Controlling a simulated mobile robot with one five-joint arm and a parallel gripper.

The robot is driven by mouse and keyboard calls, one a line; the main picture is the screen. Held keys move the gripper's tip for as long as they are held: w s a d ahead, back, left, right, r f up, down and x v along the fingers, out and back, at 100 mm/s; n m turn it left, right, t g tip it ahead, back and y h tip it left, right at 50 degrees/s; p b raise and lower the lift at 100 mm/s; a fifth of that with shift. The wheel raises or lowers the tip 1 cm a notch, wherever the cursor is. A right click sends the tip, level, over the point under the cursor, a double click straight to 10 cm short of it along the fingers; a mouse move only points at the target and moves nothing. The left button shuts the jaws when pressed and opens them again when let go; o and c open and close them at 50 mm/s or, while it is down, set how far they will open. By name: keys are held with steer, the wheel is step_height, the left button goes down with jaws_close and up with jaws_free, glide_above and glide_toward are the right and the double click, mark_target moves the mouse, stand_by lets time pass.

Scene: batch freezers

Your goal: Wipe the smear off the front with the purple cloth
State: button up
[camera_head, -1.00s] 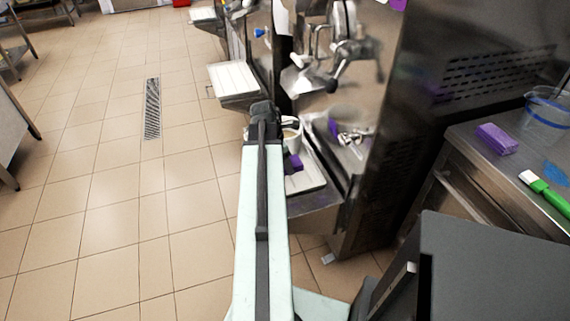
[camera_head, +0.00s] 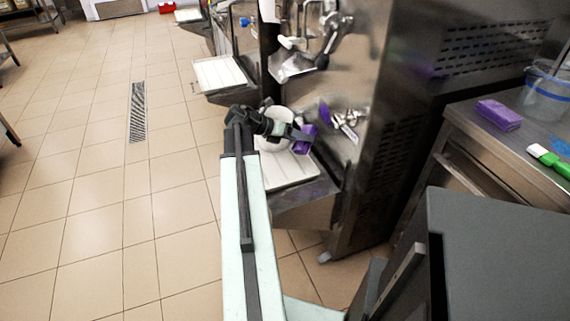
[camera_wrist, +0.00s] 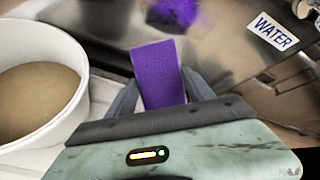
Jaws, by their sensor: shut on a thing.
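The purple cloth (camera_head: 304,140) is a folded block held in my gripper (camera_head: 296,135), just in front of the steel freezer front (camera_head: 350,90). In the wrist view the cloth (camera_wrist: 160,75) stands up between the two fingers (camera_wrist: 163,97). A purple smear (camera_head: 324,114) is on the front, slightly right of and above the cloth. The wrist view shows it as a bright purple patch (camera_wrist: 175,11) at the top, with a gap between it and the cloth. A darker purple patch to its left may be a reflection.
A white tub (camera_wrist: 42,85) with tan contents stands beside my gripper, over the white drip tray (camera_head: 286,172). Metal taps (camera_head: 350,122) jut out right of the smear. A second purple block (camera_head: 498,115), a green-handled brush (camera_head: 550,160) and a clear bucket (camera_head: 545,95) are on the right counter.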

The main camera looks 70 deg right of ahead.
mark_target(307, 127)
steer(key=n+h+b, duration=0.1)
steer(key=d+r+n+g+h+b, duration=0.1)
steer(key=h+b, duration=0.1)
steer(key=w+d+r+n+g+h+b, duration=0.1)
steer(key=h+b, duration=0.1)
steer(key=shift+r+n, duration=0.1)
steer(key=shift+n, duration=0.2)
steer(key=w+r+n+g+h+b, duration=0.1)
steer(key=w+r+n+h+b, duration=0.1)
steer(key=w+r+h+b, duration=0.15)
steer(key=shift+h, duration=0.35)
steer(key=shift+s+f+x, duration=0.15)
steer(key=shift+x, duration=1.45)
steer(key=shift+s+f+x, duration=0.1)
steer(key=shift+f+x, duration=0.05)
steer(key=shift+x, duration=1.45)
steer(key=shift+s+d, duration=0.5)
steer(key=shift+s, duration=0.2)
steer(key=shift+s+a, duration=0.55)
steer(key=shift+a, duration=0.2)
steer(key=shift+s+a, duration=0.5)
steer(key=shift+a, duration=0.25)
steer(key=shift+s+a, duration=1.25)
steer(key=shift+a, duration=0.05)
steer(key=shift+w+d, duration=0.1)
